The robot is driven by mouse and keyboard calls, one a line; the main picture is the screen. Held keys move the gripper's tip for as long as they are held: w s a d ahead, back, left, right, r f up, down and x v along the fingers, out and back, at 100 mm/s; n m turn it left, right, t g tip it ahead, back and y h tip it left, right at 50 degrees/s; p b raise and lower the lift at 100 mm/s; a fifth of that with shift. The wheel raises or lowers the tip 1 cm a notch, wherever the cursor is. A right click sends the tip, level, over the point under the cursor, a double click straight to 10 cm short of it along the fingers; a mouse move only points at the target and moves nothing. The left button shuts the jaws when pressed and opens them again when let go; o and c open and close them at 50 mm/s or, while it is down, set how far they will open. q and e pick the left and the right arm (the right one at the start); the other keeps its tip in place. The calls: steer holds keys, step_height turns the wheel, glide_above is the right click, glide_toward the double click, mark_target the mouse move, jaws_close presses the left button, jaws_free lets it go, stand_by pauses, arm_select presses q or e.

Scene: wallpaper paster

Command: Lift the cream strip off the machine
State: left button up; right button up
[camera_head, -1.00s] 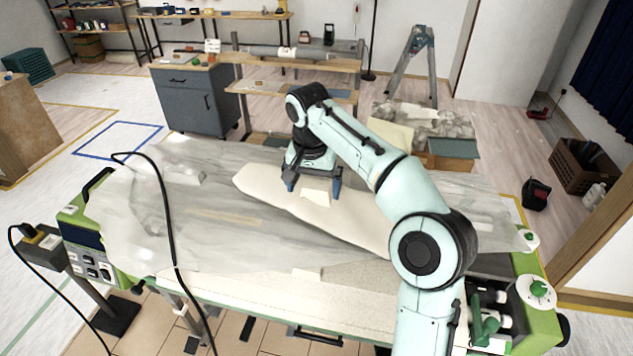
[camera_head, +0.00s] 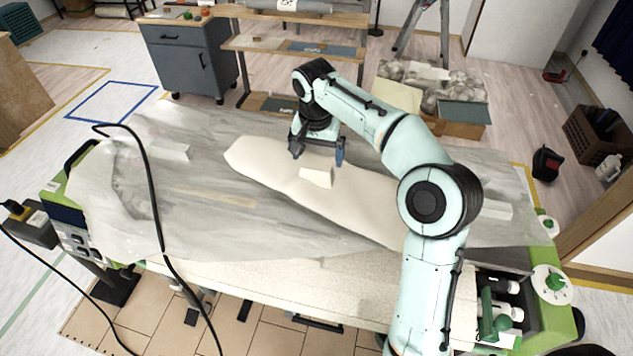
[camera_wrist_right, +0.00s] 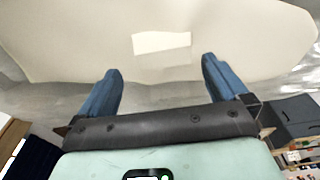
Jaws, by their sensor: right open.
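In the right wrist view the strip (camera_wrist_right: 65,40) fills the upper part, with the tab (camera_wrist_right: 162,42) just beyond the fingertips (camera_wrist_right: 162,68). My right arm hides the strip's right end. My left gripper is not in view.
The wrinkled grey sheet (camera_head: 215,215) covers most of the machine top. A black cable (camera_head: 155,200) arches over its left side. Behind stand a grey cabinet (camera_head: 190,60), a shelf table (camera_head: 290,45) and a box (camera_head: 460,118).

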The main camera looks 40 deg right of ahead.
mark_target(316, 167)
steer(key=shift+w+d+f, duration=0.1)
steer(key=shift+w+f, duration=0.1)
steer(key=shift+f, duration=0.7)
steer(key=f, duration=0.4)
steer(key=shift+w+d+f+b, duration=0.15)
steer(key=shift+w+f+b, duration=0.1)
steer(key=shift+f+b, duration=0.05)
steer(key=shift+c, duration=0.3)
steer(key=c, duration=1)
steer(key=shift+r, duration=0.1)
steer(key=shift+c, duration=0.7)
steer(key=shift+r, duration=0.1)
